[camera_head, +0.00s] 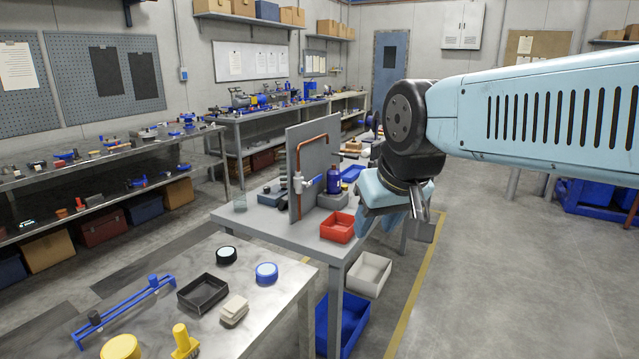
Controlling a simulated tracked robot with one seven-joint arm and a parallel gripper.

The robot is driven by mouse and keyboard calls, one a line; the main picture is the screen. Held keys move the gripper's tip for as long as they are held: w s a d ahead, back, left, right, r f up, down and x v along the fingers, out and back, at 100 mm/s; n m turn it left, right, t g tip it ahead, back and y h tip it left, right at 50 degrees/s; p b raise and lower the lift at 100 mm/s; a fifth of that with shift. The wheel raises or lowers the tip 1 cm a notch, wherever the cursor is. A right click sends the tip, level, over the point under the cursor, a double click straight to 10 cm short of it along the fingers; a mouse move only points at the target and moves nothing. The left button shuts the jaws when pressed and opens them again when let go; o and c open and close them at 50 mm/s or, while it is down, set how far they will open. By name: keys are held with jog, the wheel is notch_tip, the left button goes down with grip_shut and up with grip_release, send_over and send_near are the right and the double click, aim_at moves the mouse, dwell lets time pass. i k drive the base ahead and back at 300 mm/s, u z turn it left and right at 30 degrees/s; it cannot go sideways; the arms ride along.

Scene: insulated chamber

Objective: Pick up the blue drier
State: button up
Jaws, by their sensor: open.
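My gripper (418,212) hangs at the end of my pale blue arm, above the right side of the middle bench. It is open, and I see nothing held in it. A dark blue upright bottle-like cylinder (333,182) stands on that bench, behind the grey panel with the copper pipe. It may be the blue drier, but I cannot tell for sure. The gripper is to the right of it and apart from it. A flat blue piece (351,172) lies farther back on the bench, partly hidden. My wrist hides part of the bench's right edge.
A grey upright panel (312,160) with copper pipe stands on the middle bench. A red tray (338,228) sits at its front right. A black tray (203,294), a blue-rimmed round tin (266,273) and a blue rack (125,310) are on the near bench.

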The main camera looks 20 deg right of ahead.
aim_at(333, 174)
jog(key=u, duration=0.05)
jog(key=i, duration=0.95)
jog(key=z, duration=0.1)
